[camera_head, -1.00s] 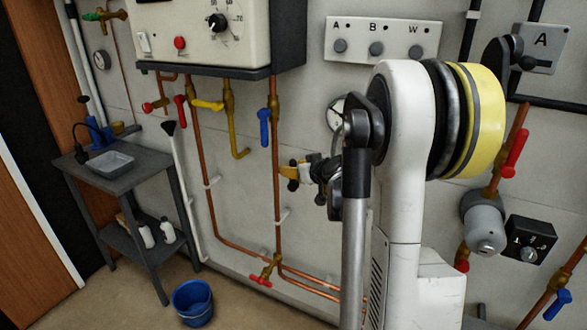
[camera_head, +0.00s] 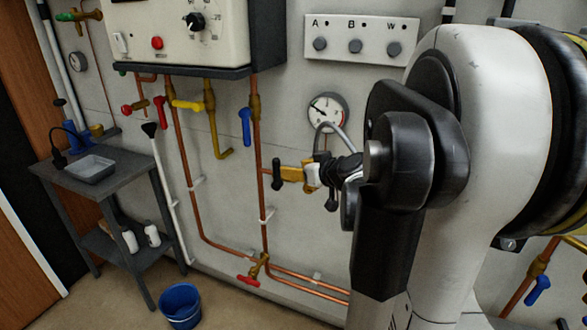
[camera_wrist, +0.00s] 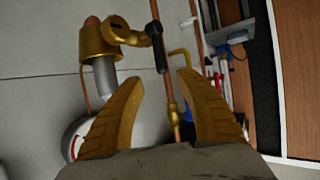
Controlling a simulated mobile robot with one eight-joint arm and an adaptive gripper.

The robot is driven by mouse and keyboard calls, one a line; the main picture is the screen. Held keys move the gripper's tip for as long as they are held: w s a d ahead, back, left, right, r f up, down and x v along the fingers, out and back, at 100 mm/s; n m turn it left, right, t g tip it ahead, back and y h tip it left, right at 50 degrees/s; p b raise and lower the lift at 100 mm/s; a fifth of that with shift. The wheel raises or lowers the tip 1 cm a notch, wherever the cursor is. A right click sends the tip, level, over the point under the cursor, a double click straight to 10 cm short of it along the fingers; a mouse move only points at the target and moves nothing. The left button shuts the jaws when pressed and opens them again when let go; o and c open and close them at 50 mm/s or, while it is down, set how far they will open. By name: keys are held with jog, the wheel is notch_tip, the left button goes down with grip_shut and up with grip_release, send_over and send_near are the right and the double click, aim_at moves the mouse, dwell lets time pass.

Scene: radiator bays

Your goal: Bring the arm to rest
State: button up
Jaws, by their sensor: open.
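My arm's large white and black links fill the right of the head view and partly hide my wrist.
A pressure gauge (camera_head: 328,111) is on the wall just above my gripper. Copper pipes (camera_head: 259,200) with coloured valve handles run down the wall. A grey trolley (camera_head: 125,180) and a blue bucket (camera_head: 180,305) stand at the left. A brass fitting (camera_wrist: 97,55) is close in the wrist view.

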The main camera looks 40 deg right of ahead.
jog(key=a+n+g+y, duration=0.1)
jog(key=a+g+y, duration=0.1)
jog(key=a, duration=1.1)
jog(key=s+a+f+g, duration=0.2)
jog(key=s+a, duration=0.6)
jog(key=a, duration=0.2)
jog(key=s+a+f+n+g, duration=0.1)
jog(key=s+a+f+g, duration=0.1)
jog(key=s+a, duration=0.6)
jog(key=shift+a+f+y, duration=0.3)
jog(key=shift+a, duration=0.9)
jog(key=shift+w, duration=0.1)
